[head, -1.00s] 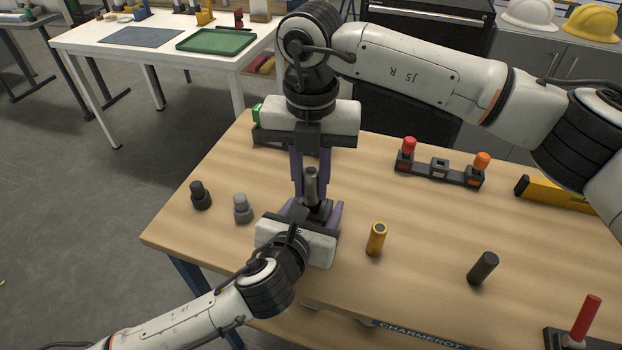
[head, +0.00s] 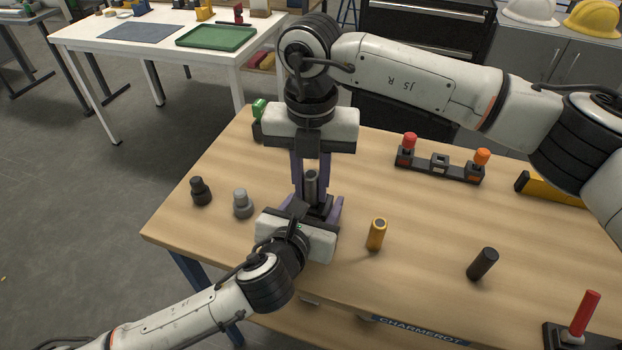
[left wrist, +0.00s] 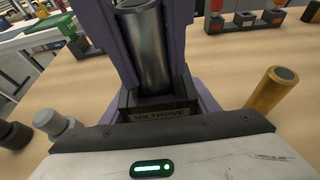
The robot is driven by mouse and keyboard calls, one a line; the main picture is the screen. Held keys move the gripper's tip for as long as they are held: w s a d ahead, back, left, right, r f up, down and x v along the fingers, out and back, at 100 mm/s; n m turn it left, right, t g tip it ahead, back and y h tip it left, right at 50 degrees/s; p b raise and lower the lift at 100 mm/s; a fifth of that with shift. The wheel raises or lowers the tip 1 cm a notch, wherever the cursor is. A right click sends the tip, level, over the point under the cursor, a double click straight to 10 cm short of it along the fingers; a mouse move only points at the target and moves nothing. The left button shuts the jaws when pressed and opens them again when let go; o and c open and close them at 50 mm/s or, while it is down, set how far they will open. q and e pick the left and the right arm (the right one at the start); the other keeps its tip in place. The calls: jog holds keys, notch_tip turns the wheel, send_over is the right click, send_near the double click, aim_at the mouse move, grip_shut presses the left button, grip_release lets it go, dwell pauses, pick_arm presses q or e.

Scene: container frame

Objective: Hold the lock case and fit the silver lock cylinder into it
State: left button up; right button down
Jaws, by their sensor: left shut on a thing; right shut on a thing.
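The silver lock cylinder (head: 311,185) stands upright between the purple fingers of my right gripper (head: 310,192), which is shut on it from above. The dark lock case (head: 321,207) is low at the table, and my left gripper (head: 313,211) is shut on it from the front. In the left wrist view, the cylinder (left wrist: 152,55) rises from the top of the lock case (left wrist: 158,112), which bears a MILTROVE label. Its lower end meets the case top; how deep it sits is hidden.
A gold cylinder (head: 376,233) and a black cylinder (head: 482,264) stand to the right. Dark (head: 200,192) and grey (head: 242,204) stepped pieces stand left. A rack (head: 440,169) with red and orange plugs is farther back. A red rod (head: 586,314) stands at the front right.

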aim_at(311, 174)
jog(key=shift+f, duration=0.45)
jog(key=c, duration=1.5)
grip_release()
jog(key=shift+o, duration=0.2)
jog(key=shift+r, duration=0.1)
notch_tip(311, 174, up, 12)
jog(key=shift+r, duration=0.1)
pick_arm(q)
jog(key=o, duration=1.5)
jog(key=shift+c, duration=0.2)
